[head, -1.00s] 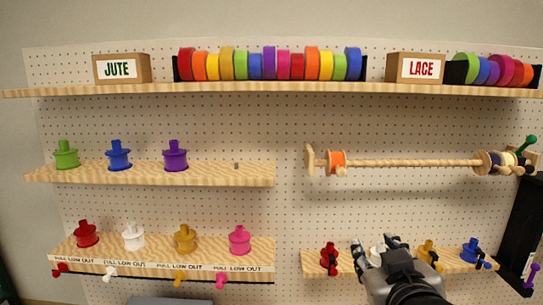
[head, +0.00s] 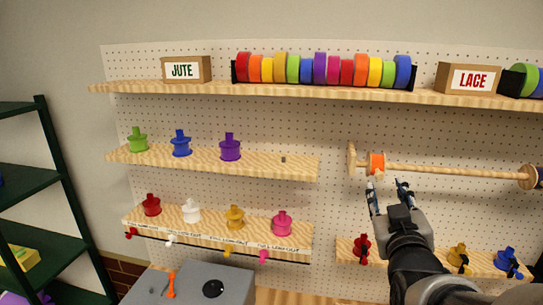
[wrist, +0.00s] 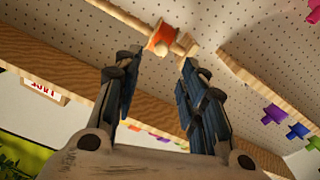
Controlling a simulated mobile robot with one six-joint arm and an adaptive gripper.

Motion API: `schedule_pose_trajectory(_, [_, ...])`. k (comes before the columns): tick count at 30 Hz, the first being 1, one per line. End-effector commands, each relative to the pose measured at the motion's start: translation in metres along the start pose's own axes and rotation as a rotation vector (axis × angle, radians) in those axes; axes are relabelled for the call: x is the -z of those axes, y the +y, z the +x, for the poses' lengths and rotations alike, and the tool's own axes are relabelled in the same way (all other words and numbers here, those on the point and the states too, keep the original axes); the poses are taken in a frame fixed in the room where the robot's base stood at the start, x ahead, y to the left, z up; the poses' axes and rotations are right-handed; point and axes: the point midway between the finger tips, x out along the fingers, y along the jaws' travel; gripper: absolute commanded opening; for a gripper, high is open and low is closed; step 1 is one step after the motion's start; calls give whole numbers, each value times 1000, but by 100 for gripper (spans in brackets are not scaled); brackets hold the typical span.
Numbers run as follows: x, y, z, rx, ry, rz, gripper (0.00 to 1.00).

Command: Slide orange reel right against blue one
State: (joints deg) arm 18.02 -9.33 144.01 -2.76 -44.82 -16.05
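The orange reel (head: 377,163) sits near the left end of the wooden rod (head: 440,170), close to its end stop. A dark blue reel (head: 541,178) is partly cut off at the right edge of the head view, beside a wooden disc. My gripper (head: 388,187) is open and empty, just below and slightly right of the orange reel. In the wrist view the orange reel (wrist: 161,40) shows beyond the gap between the spread fingers (wrist: 160,60). I see no contact between them.
The rod is bare between the two reels. A shelf of spools (head: 230,150) lies left of the rod's end stop (head: 352,160). A shelf with red, yellow and blue spools (head: 505,260) lies below, and a ribbon shelf (head: 330,93) above.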

Motion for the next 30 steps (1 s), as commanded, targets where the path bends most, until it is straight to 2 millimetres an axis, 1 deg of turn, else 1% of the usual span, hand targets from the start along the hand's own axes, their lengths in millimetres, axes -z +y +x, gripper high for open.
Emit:
schedule_pose_trajectory(3, [-2,-1,25,3,-5,0,38])
schedule_pose_trajectory(9, [-2,-1,64,2,-3,-1,38])
schedule_pose_trajectory(12, [-2,-1,79,2,-3,-1,38])
schedule_pose_trajectory(15, [-2,-1,89,2,-2,-1,38])
schedule_pose_trajectory(20, [-2,-1,97,2,-2,-1,38])
schedule_pose_trajectory(27, [-2,-1,98,1,-2,-1,38])
schedule_pose_trajectory(30, [-2,-1,97,1,-2,0,32])
